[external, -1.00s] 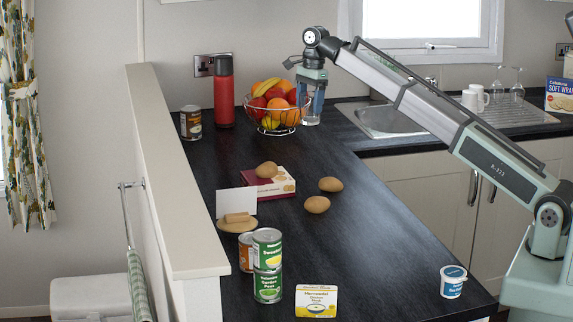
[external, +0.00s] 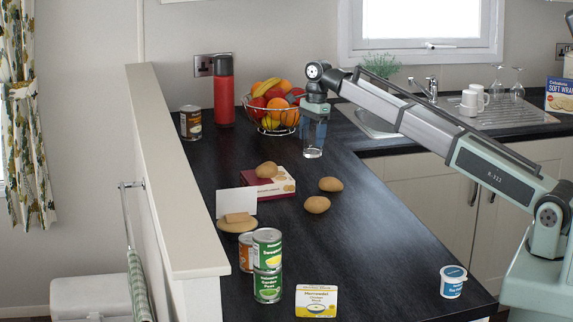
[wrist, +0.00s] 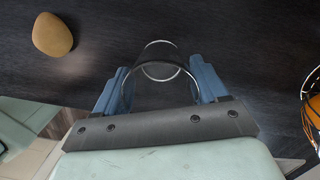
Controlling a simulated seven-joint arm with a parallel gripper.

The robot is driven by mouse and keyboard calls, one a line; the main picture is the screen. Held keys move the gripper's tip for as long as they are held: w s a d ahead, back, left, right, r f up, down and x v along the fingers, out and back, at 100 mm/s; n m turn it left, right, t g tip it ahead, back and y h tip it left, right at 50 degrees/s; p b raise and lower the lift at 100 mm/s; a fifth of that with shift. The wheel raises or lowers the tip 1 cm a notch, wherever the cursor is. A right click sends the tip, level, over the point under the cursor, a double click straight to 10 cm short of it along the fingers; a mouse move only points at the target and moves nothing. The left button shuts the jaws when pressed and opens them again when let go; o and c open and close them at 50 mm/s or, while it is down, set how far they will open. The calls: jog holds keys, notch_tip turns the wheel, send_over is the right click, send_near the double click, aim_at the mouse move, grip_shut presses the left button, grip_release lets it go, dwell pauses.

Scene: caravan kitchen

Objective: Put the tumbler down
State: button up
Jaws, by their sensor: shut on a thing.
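The clear glass tumbler (external: 313,149) is upright between the fingers of my gripper (external: 314,128) in the external view, over the dark worktop (external: 345,215) in front of the fruit bowl. Its base looks at or close to the worktop; I cannot tell whether it touches. In the wrist view the tumbler (wrist: 160,62) shows as clear rims between the two blue fingers of my gripper (wrist: 160,88), which are shut on its sides.
A wire fruit bowl (external: 247,107) stands behind the tumbler. A potato on a red box (external: 284,185) and two loose potatoes (external: 331,184) (external: 317,205) lie nearer. The sink (external: 368,122) is to the right. The worktop right of the potatoes is clear.

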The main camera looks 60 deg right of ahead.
aim_at(312, 146)
jog(key=shift+f, duration=1.95)
jog(key=o, duration=1.3)
jog(key=shift+f, duration=0.15)
jog(key=shift+c, duration=0.2)
notch_tip(312, 146, up, 12)
jog(key=d, duration=0.1)
jog(key=shift+s+d, duration=0.15)
jog(key=shift+s, duration=0.15)
